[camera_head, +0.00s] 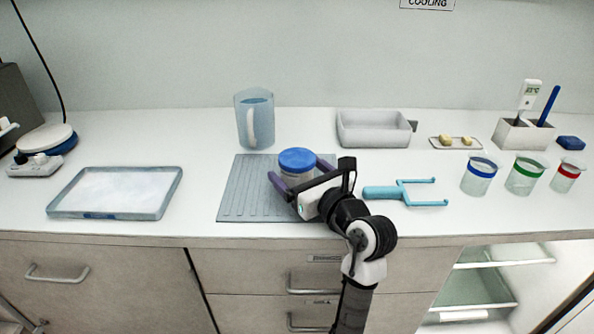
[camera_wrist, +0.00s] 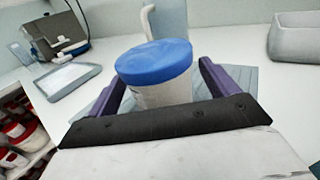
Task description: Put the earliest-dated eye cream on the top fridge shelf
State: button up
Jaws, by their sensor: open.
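A white jar with a blue lid (camera_head: 297,160) stands upright on a grey ribbed mat (camera_head: 245,190) on the counter. It also shows in the wrist view (camera_wrist: 155,65), and no date can be read on it. My gripper (camera_head: 297,178) is open, with its purple fingers on either side of the jar. In the wrist view the fingers (camera_wrist: 160,88) reach along both sides of the jar, and I cannot tell whether they touch it. The fridge shelves (camera_head: 475,290) show at the lower right, below the counter. The fridge stands open.
A clear jug (camera_head: 255,120) stands behind the mat. A grey bin (camera_head: 373,130), a blue fork-shaped tool (camera_head: 385,192) and several banded beakers (camera_head: 479,176) stand to the right. A shallow tray (camera_head: 116,192) lies left. In the wrist view, red-lidded jars (camera_wrist: 22,132) sit at lower left.

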jog(key=shift+w+a, duration=0.35)
jog(key=shift+w, duration=0.2)
jog(key=c, duration=1.2)
jog(key=shift+c, duration=0.3)
jog(key=shift+r, duration=0.15)
